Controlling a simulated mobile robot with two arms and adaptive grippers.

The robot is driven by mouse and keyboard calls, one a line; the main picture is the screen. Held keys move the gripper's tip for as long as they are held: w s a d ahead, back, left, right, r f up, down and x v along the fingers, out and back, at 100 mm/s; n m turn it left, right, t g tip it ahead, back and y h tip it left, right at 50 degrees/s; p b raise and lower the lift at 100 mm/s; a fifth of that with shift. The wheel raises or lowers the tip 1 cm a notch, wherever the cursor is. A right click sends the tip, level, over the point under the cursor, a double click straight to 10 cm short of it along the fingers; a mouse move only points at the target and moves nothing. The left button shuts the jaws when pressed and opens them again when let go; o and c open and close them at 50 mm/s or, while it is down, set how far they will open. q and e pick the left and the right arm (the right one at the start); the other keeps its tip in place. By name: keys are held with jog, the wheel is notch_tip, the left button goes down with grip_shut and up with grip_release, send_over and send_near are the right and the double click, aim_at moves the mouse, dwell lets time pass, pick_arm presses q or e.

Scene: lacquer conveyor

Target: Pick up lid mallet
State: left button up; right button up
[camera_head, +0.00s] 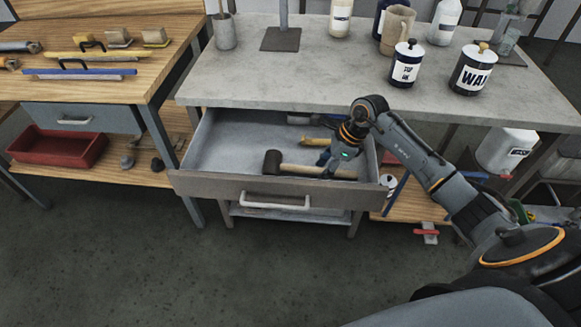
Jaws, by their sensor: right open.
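The lid mallet (273,161) lies in the open drawer (222,152) of the grey table. It has a dark head at the left and a light wooden handle running right along the drawer front. My right gripper (323,168) is open, lowered into the drawer at the mallet's handle. The arm and gripper body hide part of the handle and the exact gap between the fingers and the handle. My left gripper is not in this view.
Another wooden-handled tool (314,143) lies farther back in the drawer. The grey tabletop (290,82) above holds labelled cans, bottles and a jug. A wooden bench (100,25) with tools and a red tray (62,149) stands at the left. The floor in front is clear.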

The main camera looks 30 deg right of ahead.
grip_shut()
jog(key=shift+w+r, duration=0.1)
